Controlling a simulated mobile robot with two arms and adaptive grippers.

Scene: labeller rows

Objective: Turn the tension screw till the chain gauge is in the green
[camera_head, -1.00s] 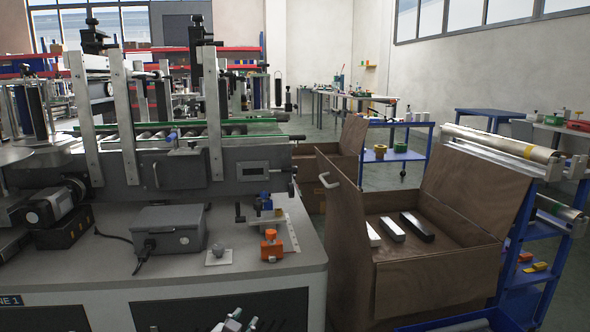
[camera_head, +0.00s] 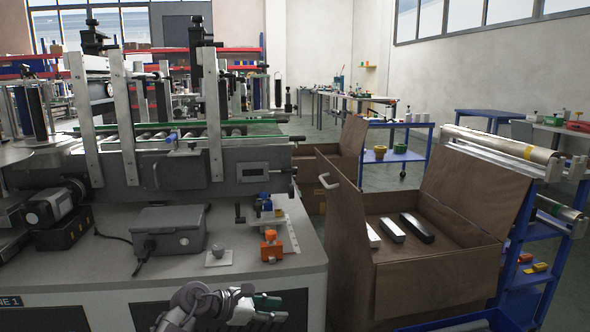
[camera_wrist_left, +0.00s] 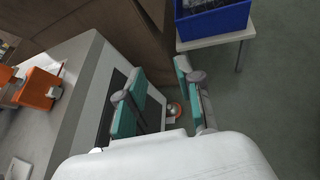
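My left gripper (camera_head: 258,306) is low in the head view, in front of the machine bench's front face. In the left wrist view its two teal-padded fingers (camera_wrist_left: 160,92) stand apart with nothing between them. An orange-topped fitting (camera_head: 270,246) stands on the bench's right corner, beside a pale strip with marks (camera_head: 292,236). A blue and dark knob assembly (camera_head: 263,203) sits just behind it. I cannot tell which part is the tension screw or the chain gauge, and no green zone can be read. The gripper is apart from these parts. My right gripper is not in view.
A grey box (camera_head: 168,230) with a cable and a small knob on a white plate (camera_head: 218,256) are on the bench (camera_head: 110,277). A brown open crate (camera_head: 440,282) stands to the right. A blue bin (camera_wrist_left: 215,20) shows in the wrist view.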

